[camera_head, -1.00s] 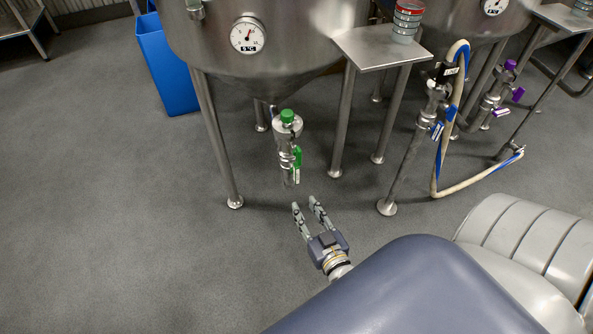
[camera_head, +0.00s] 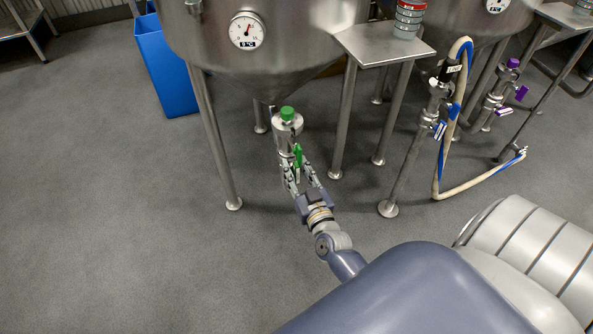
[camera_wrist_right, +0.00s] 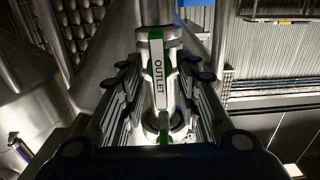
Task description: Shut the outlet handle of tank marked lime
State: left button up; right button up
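The steel tank (camera_head: 270,60) stands at the top of the head view with a dial on its front. Below its cone is the outlet fitting with a green cap (camera_head: 287,114). The green outlet handle (camera_head: 298,157) hangs down along the outlet pipe. In the right wrist view the handle (camera_wrist_right: 158,85) is marked OUTLET and points lengthwise toward the palm. My right gripper (camera_head: 298,178) is open, with its fingers on both sides of the handle; I cannot tell whether they touch it. No lime marking is legible. My left gripper is not in view.
Tank legs (camera_head: 215,140) and a small steel side table (camera_head: 380,46) stand around the outlet. A blue bin (camera_head: 165,65) is at the left. A hose (camera_head: 443,150) and purple-handled valves (camera_head: 503,112) are at the right. The floor at left is clear.

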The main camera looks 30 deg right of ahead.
jog(key=shift+w, duration=0.15)
jog(key=shift+c, duration=0.5)
grip_shut()
